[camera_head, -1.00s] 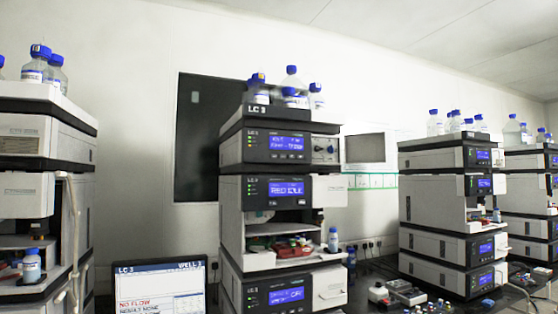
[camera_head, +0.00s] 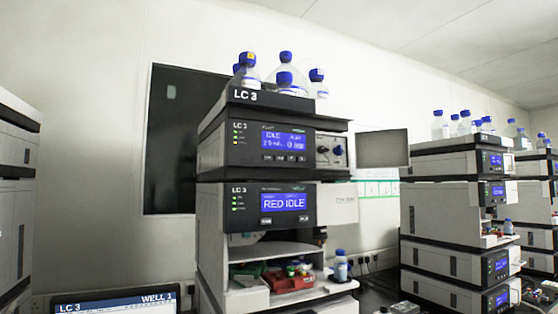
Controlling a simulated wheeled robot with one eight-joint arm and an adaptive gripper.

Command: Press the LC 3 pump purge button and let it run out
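The LC 3 stack stands in the middle of the head view. Its top module, the pump (camera_head: 270,145), has a blue screen (camera_head: 284,141) that starts with IDLE; the rest is too small to read surely. A row of small buttons (camera_head: 284,158) sits under that screen, and their labels are not legible. Two dark knobs (camera_head: 330,150) are on the panel to the right. The module below (camera_head: 268,206) has a screen reading RED IDLE. My gripper is not in view.
Blue-capped bottles (camera_head: 285,75) stand on top of the LC 3 stack. A monitor (camera_head: 118,302) reading LC 3, WELL 1 is at the bottom left. Other stacks (camera_head: 455,217) stand at right and left.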

